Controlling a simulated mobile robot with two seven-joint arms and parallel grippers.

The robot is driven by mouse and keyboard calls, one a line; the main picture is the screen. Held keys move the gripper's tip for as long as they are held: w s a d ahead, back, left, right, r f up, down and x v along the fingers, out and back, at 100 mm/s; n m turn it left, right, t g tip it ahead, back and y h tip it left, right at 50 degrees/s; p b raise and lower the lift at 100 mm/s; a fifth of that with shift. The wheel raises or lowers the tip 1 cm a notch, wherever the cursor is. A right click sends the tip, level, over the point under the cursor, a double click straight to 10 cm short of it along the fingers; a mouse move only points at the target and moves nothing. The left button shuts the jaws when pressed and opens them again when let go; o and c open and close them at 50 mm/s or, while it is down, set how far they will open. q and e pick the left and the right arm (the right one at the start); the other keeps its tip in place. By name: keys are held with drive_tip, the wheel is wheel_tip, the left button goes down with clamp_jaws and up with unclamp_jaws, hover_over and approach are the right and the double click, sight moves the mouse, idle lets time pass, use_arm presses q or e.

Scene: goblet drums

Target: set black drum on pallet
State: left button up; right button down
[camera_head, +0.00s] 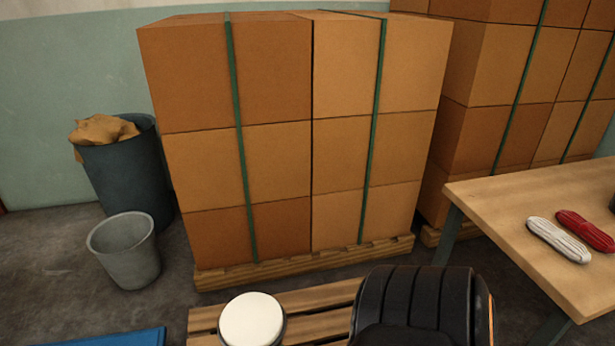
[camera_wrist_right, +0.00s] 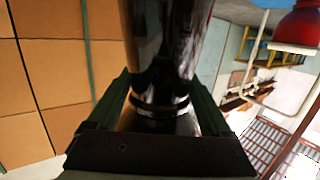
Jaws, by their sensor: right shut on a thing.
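The black drum (camera_wrist_right: 165,50) is glossy and fills the middle of the right wrist view. My right gripper (camera_wrist_right: 160,100) is shut around its narrow waist, one green finger on each side. In the head view a round white drumhead with a dark rim (camera_head: 252,320), apparently the black drum's top, shows over the left part of the low wooden pallet (camera_head: 318,300). I cannot tell whether the drum touches the pallet. My right gripper is hidden in the head view. My left gripper is not in view.
Strapped boxes (camera_head: 300,130) stand on another pallet (camera_head: 300,262) just behind. A grey bucket (camera_head: 125,252) and a blue bin (camera_head: 125,175) stand at left. A wooden table (camera_head: 520,215) at right holds white cord (camera_head: 558,240) and red cord (camera_head: 585,231). A red object (camera_wrist_right: 298,25) shows in the wrist view.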

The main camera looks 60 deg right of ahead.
drive_tip(key=shift+s+a+f+n+y, duration=0.7)
drive_tip(key=shift+s+f+n+y, duration=0.7)
drive_tip(key=shift+s+f, duration=3.1)
use_arm(q)
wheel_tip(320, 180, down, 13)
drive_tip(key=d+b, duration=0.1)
drive_tip(key=b, duration=1.1)
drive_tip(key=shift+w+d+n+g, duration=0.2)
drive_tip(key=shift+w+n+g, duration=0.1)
use_arm(e)
drive_tip(key=w+a+f, duration=0.4)
drive_tip(key=w+f, duration=0.8)
drive_tip(key=shift+w+t, duration=0.3)
drive_tip(key=shift+t, duration=0.1)
unclamp_jaws()
drive_tip(key=shift+s+a+f, duration=0.1)
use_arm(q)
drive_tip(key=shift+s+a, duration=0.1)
use_arm(e)
drive_tip(key=shift+s, duration=0.1)
